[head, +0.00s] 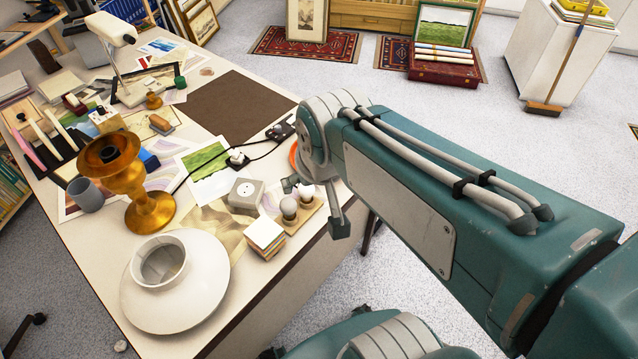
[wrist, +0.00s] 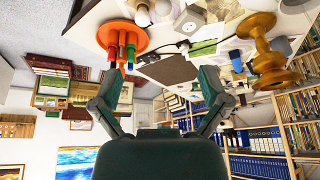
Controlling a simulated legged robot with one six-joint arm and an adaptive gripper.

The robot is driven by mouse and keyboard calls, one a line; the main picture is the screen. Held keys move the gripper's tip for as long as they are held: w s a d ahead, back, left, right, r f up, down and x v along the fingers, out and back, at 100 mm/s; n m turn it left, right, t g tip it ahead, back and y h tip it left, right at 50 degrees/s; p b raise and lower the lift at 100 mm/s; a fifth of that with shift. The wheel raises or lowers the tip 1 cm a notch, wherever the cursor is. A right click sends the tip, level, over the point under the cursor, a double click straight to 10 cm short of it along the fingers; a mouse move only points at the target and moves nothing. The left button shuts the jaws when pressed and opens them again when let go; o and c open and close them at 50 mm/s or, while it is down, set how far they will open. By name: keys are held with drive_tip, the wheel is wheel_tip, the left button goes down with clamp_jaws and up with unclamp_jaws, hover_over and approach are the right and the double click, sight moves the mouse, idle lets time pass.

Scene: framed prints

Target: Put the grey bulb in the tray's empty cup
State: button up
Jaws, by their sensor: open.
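A small wooden tray (head: 296,224) stands near the desk's right edge in the head view. A greyish bulb (head: 289,207) stands upright on it, beside a whiter bulb (head: 306,193). An empty cup cannot be made out; my arm may hide part of the tray. My gripper (head: 314,206) is over this edge, close to the bulbs in the picture, with one finger hanging to the right of the tray. In the wrist view my gripper (wrist: 158,76) has its fingers wide apart with nothing between them. Small pale bulb shapes show at the top of that view.
An orange dish (wrist: 122,36) with red and green pens is near the desk edge. Beside the tray are a note block (head: 265,238) and a grey box (head: 246,194). A brown mat (head: 235,105) is clear.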

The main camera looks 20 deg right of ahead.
drive_tip(key=shift+n+t, duration=0.5)
drive_tip(key=s, duration=0.1)
drive_tip(key=s+r, duration=0.1)
drive_tip(key=s, duration=0.3)
drive_tip(key=shift+s+r, duration=0.1)
drive_tip(key=shift+r, duration=0.25)
